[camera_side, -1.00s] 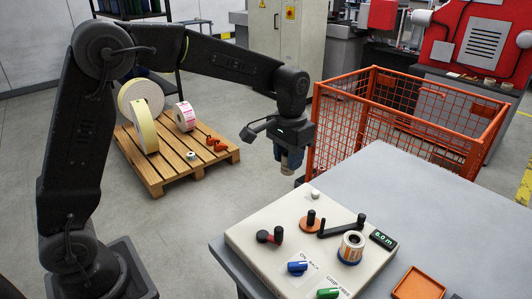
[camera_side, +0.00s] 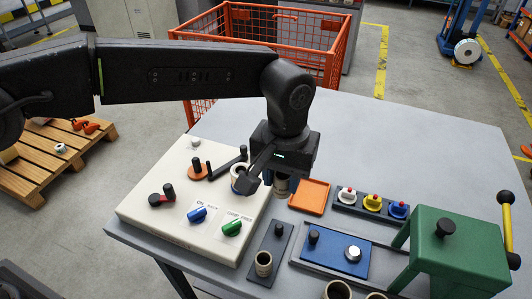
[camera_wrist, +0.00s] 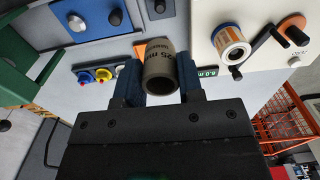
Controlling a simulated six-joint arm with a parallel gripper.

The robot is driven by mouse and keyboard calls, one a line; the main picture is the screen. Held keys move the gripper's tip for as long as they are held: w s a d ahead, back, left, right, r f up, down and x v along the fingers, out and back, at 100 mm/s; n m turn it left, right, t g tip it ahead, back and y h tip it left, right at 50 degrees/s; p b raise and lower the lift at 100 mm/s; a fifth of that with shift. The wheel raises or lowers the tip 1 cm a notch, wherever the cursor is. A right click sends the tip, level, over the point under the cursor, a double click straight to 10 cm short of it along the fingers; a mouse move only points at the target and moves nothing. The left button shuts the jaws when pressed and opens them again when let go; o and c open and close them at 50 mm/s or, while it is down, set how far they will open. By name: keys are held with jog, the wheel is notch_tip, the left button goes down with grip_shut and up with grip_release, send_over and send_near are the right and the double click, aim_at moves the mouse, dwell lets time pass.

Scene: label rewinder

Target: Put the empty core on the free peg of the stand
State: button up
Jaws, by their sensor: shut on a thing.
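The empty core (camera_wrist: 160,66), a short brown cardboard tube with dark print, is between the two fingers of my gripper (camera_wrist: 160,82) in the wrist view. My gripper (camera_side: 283,184) is shut on it. In the side view the core (camera_side: 282,187) shows just below the gripper, above the table, partly hidden by it. The stand seems to be the narrow dark plate (camera_side: 255,275) in front of the gripper. Its free peg (camera_side: 279,230) stands upright with a dark top. My gripper is behind and above the free peg.
The white control panel (camera_side: 155,215) with a label roll (camera_side: 240,178) is left of the gripper. An orange tray (camera_side: 310,197) and several coloured knobs (camera_side: 372,202) are to its right. A green press (camera_side: 450,250) stands at the right. Open table lies behind.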

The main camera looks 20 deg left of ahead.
aim_at(279, 226)
jog(key=shift+f, duration=7)
jog(key=shift+r, duration=0.1)
jog(key=o, duration=0.8)
jog(key=shift+c, duration=0.2)
jog(key=shift+a, duration=0.1)
